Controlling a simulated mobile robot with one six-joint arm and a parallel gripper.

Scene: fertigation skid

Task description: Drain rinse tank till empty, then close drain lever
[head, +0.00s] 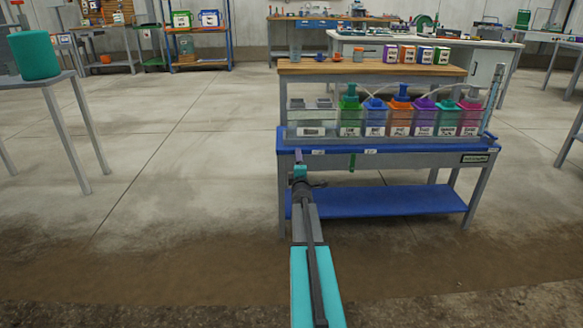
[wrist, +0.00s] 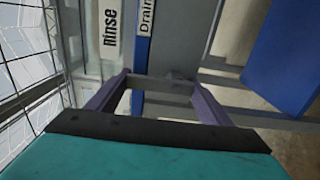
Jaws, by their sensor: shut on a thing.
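The rinse tank (head: 312,117) is the clear box at the left end of the skid's row. Its white "Rinse" label (wrist: 111,28) and the blue edge strip with a "Drain" label (wrist: 144,30) show in the wrist view. My gripper (head: 298,155) is at the skid's front left, just below the blue edge. In the wrist view my gripper (wrist: 162,82) has its purple fingers apart around a grey bar (wrist: 168,84), which seems to be the drain lever. The lever is hidden behind my gripper in the head view. The water level cannot be told.
A green strip (head: 352,162) hangs from the skid's front. A blue lower shelf (head: 400,201) lies beneath. The floor (head: 190,160) to the left is clear.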

